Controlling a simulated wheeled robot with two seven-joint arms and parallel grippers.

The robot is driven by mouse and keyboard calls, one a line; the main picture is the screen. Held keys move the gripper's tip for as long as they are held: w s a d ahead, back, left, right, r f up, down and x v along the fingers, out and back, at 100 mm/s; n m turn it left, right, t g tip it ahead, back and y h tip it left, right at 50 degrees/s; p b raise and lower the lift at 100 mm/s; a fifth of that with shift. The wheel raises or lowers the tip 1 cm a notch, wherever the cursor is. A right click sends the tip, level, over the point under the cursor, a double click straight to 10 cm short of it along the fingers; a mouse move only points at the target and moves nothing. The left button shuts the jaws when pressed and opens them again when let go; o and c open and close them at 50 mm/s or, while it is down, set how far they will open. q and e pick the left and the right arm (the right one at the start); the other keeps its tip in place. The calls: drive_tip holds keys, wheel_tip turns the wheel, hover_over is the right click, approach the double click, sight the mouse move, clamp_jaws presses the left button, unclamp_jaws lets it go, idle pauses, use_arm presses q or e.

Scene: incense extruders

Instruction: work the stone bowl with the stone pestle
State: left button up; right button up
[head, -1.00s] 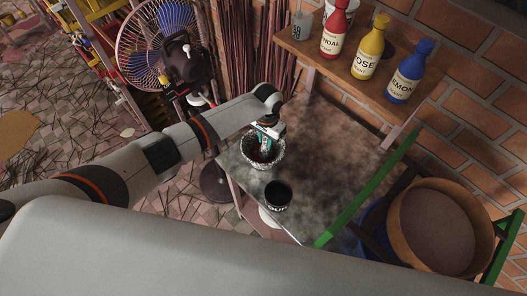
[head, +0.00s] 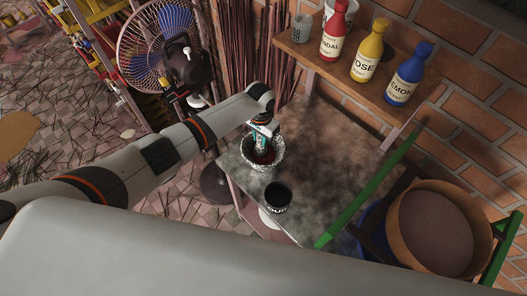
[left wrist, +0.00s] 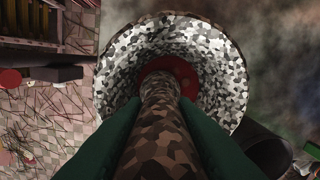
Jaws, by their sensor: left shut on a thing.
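The stone bowl (head: 277,163) stands on the grey table near its left edge. It has a speckled black and white wall, and something red lies in its bottom, seen in the left wrist view (left wrist: 188,72). My left gripper (head: 262,143) is above the bowl. It is shut on the speckled brown stone pestle (left wrist: 160,125), which points down into the bowl. The pestle's lower end is over or in the red matter; I cannot tell whether it touches the bottom. My right gripper is not in view.
A dark cup (head: 278,196) stands on the table (head: 325,140) in front of the bowl. A shelf (head: 335,68) at the back holds red, yellow and blue bottles. A large round basin (head: 440,228) is at right, a fan (head: 155,45) at left. The table's right part is clear.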

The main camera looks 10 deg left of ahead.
use_arm(q)
drive_tip(key=shift+s+p, duration=0.4)
drive_tip(key=shift+s, duration=0.15)
drive_tip(key=shift+s+d, duration=0.3)
drive_tip(key=shift+d, duration=0.15)
drive_tip(key=shift+w+d+r, duration=0.1)
drive_tip(key=shift+w+r, duration=0.05)
drive_tip(key=shift+r, duration=0.75)
drive_tip(key=shift+w+r, duration=0.15)
drive_tip(key=shift+r, duration=0.75)
drive_tip(key=shift+w+r, duration=0.2)
drive_tip(key=shift+r, duration=1.55)
drive_tip(key=shift+w+r, duration=0.15)
drive_tip(key=shift+r, duration=1.55)
